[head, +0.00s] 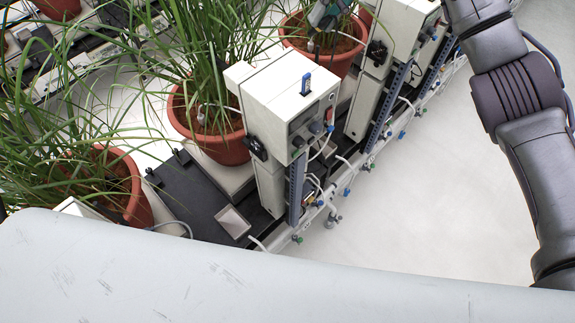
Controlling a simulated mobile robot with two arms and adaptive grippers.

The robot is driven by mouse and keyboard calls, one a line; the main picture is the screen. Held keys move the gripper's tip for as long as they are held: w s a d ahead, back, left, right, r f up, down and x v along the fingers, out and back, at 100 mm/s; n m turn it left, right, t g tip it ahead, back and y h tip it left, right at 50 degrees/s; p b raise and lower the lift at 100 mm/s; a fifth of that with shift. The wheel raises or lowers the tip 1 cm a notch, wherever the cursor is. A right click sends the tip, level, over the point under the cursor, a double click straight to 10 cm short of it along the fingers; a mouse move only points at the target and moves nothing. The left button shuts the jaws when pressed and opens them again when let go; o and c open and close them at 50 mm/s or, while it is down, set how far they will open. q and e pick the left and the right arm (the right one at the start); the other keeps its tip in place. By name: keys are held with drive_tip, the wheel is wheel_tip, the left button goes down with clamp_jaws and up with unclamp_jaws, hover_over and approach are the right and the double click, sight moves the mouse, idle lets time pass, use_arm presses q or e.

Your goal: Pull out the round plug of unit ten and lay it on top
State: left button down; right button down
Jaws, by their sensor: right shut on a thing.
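No unit number is readable. My right gripper (323,20) shows only in part at the top edge, over the rear pot, small and cut off. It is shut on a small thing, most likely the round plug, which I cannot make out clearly. My left gripper is not in view.
Terracotta pots with long grass (213,135) stand left of the units. A black balance plate (196,205) lies before the nearest unit. My right arm fills the right side. Cables and small valves line the rail (340,190). The pale floor at right is clear.

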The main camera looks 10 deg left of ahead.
drive_tip(key=w+a, duration=0.3)
drive_tip(key=a, duration=0.2)
drive_tip(key=f, duration=0.7)
drive_tip(key=shift+d+f+b, duration=0.2)
drive_tip(key=shift+f+b, duration=0.1)
drive_tip(key=shift+f, duration=0.1)
drive_tip(key=shift+a+f, duration=0.1)
drive_tip(key=shift+f, duration=0.25)
drive_tip(key=c, duration=1)
unclamp_jaws()
drive_tip(key=shift+c, duration=0.2)
